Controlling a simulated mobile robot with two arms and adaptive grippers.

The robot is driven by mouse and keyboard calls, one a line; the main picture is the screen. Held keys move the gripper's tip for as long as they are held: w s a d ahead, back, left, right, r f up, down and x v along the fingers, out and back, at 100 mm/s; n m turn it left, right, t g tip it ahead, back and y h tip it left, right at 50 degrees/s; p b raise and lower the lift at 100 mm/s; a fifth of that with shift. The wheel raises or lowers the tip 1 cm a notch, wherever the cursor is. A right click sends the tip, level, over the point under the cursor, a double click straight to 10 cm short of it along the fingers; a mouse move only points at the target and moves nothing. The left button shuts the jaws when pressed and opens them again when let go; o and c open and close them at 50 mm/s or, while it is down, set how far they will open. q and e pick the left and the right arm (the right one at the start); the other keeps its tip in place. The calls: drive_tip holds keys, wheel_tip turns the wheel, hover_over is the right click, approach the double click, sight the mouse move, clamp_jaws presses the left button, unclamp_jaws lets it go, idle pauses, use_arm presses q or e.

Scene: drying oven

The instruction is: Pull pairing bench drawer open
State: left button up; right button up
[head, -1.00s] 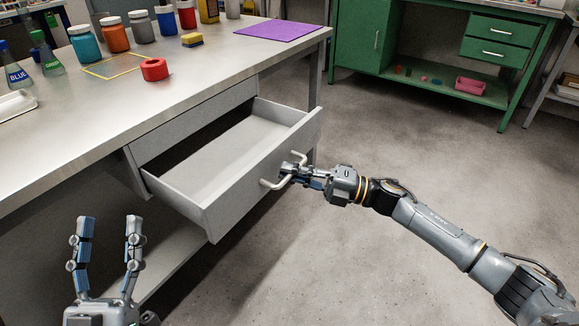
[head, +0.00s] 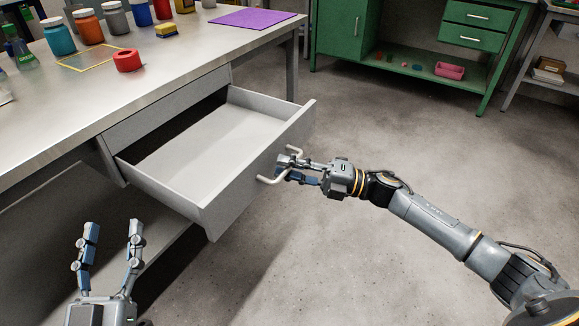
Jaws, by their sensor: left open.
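The grey bench drawer (head: 205,143) is pulled well out from under the metal bench top (head: 190,58), and its inside is empty. Its front panel (head: 238,186) carries a pale bar handle (head: 271,180). My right gripper (head: 284,167) is at the handle, its fingers spread with a gap between them. The fingertips overlap the handle's middle, and I cannot tell whether they touch it. My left gripper (head: 109,232) is open and empty, fingers up, in front of the bench at lower left, apart from the drawer.
Several jars (head: 88,27), a red ring (head: 127,60), a yellow-and-blue block (head: 167,31) and a purple mat (head: 250,17) are on the bench top. A green cabinet (head: 345,32) stands at the back. The floor right of the drawer is clear.

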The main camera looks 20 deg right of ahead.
drive_tip(key=shift+d, duration=0.1)
drive_tip(key=v, duration=1.1)
drive_tip(key=shift+s+d+f, duration=0.15)
drive_tip(key=shift+s+d, duration=0.1)
drive_tip(key=shift+d, duration=0.05)
drive_tip(key=shift+a, duration=0.1)
